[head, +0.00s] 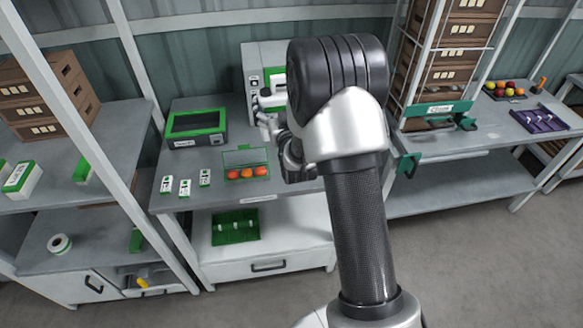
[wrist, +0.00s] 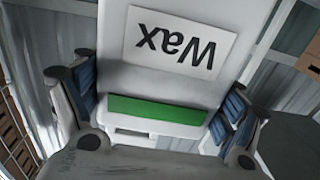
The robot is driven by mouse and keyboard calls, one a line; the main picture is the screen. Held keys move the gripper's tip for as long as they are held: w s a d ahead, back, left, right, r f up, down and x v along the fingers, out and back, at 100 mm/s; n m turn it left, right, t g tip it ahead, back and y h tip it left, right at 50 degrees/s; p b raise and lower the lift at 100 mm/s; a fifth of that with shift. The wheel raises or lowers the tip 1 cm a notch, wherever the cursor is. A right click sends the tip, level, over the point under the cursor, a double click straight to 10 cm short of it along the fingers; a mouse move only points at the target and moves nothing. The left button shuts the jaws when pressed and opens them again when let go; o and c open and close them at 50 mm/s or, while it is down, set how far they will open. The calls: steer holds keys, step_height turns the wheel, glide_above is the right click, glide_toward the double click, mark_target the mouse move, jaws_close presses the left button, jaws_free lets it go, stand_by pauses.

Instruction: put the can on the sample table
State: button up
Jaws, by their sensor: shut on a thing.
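A white can (wrist: 165,85) with a label reading "Wax", upside down in the wrist view, and a green band fills the space between my fingers. My gripper (wrist: 160,115) is shut on it, with blue pads at its left and right sides. In the head view my gripper (head: 268,125) is mostly hidden behind my arm, above the grey middle table (head: 215,158). A white and green shape (head: 272,80) beside my arm there may be the can. I cannot read the table's front label, so I cannot tell whether it is the sample table.
The middle table holds a green-framed device (head: 196,128), an open green case (head: 246,164) with orange fruit, and several small white boxes. A white machine (head: 252,58) stands at its back. A crate rack (head: 445,60) is on the right. Metal posts rise on the left.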

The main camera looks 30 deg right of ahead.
steer(key=shift+m+h, duration=0.3)
steer(key=shift+h, duration=0.3)
steer(key=d, duration=0.1)
steer(key=w+d, duration=0.1)
steer(key=d, duration=0.1)
steer(key=d+f, duration=0.1)
steer(key=shift+w+d, duration=0.25)
steer(key=shift+d, duration=0.15)
step_height(320, 180, down, 19)
steer(key=b, duration=0.3)
steer(key=shift+f+b, duration=0.1)
steer(key=shift+b, duration=0.25)
steer(key=o, duration=1.8)
steer(key=shift+s+f, duration=0.1)
steer(key=shift+f, duration=0.05)
steer(key=shift+o, duration=0.2)
